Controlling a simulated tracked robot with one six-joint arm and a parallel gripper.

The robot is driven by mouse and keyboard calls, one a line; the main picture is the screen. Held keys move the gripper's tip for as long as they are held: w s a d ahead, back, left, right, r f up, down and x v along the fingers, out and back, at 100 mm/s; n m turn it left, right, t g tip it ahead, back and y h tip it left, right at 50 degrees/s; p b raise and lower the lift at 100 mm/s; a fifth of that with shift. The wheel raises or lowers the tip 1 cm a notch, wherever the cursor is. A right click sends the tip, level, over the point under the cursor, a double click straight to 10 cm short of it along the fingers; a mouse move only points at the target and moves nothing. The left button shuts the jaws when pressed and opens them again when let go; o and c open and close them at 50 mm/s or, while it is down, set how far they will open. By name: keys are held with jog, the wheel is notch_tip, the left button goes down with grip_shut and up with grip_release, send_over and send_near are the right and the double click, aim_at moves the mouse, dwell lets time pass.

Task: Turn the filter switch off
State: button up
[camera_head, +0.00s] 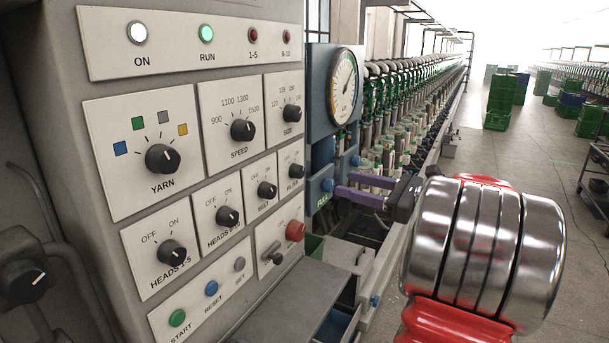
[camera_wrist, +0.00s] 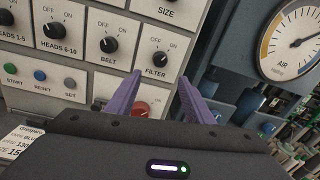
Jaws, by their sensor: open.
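The filter switch is a small black rotary knob (camera_head: 295,171) on a white plate, at the right end of its row on the grey control panel. In the wrist view the filter knob (camera_wrist: 158,60) sits above its FILTER label, with OFF and ON marked above it. Its pointer seems to lean toward ON, but it is too small to be sure. My gripper (camera_head: 343,184) has purple fingers, open and empty, to the right of the knob in the head view. In the wrist view my gripper (camera_wrist: 160,76) has its fingertips either side of the FILTER label, apparently short of the panel.
The belt knob (camera_head: 266,190) is left of the filter knob, the size knob (camera_head: 292,113) above. The blue air gauge housing (camera_head: 335,95) stands close on the right. A grey ledge (camera_head: 300,295) juts out below the panel.

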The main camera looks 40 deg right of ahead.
aim_at(302, 172)
jog(key=x, duration=1.3)
jog(key=shift+w+a, duration=0.15)
jog(key=shift+w, duration=0.2)
